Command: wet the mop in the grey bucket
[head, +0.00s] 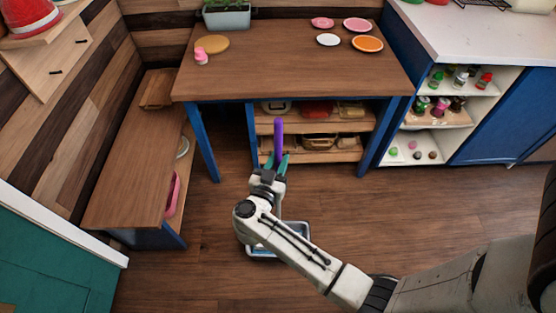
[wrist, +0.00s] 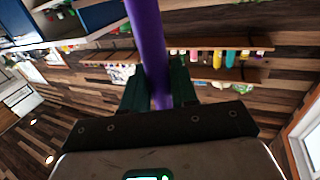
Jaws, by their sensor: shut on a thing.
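My gripper (head: 276,164) is shut on the purple mop handle (head: 278,136), which stands up above its teal fingers in front of the wooden table. In the wrist view the purple handle (wrist: 147,40) runs up between the two dark green fingers. The grey bucket (head: 303,229) is on the floor below my gripper, mostly covered by my arm; its rim shows at the right and front. The mop's head is hidden, so I cannot tell whether it is in the bucket.
A wooden table (head: 290,75) with blue legs stands just beyond my gripper, with plates and a planter (head: 227,17) on top. A wooden bench (head: 135,170) is at the left. A blue-and-white counter (head: 475,40) is at the right. Floor at centre right is clear.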

